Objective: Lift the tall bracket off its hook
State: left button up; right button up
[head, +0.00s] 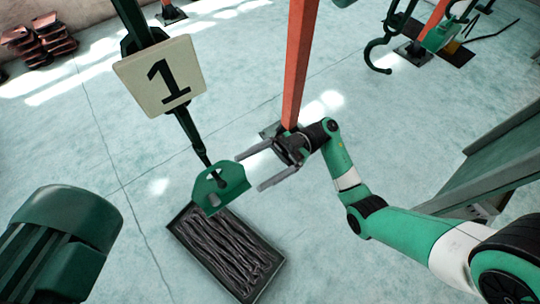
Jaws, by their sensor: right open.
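A green bracket (231,180) with an upright plate and a slot near its top hangs at the lower end of a dark rod (190,130), left of the picture's middle. The rod's end meets the bracket near its top; I cannot tell how the hook sits in the slot. My right gripper (249,173) is open and empty, its two fingers pointing left towards the bracket. The fingertips are close to the bracket's right side, with no clear contact. My left gripper is not in view.
A sign marked 1 (160,75) hangs on the rod above the bracket. A dark tray (188,243) of grey strands lies on the floor below. An orange post (298,60) stands behind my right gripper. A dark hook (378,55) hangs at upper right. A green ribbed housing (65,235) fills the lower left.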

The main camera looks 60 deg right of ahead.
aim_at(238, 185)
jog(key=shift+p+x, duration=0.3)
jog(key=shift+x, duration=2.35)
grip_shut()
jog(key=shift+r, duration=0.15)
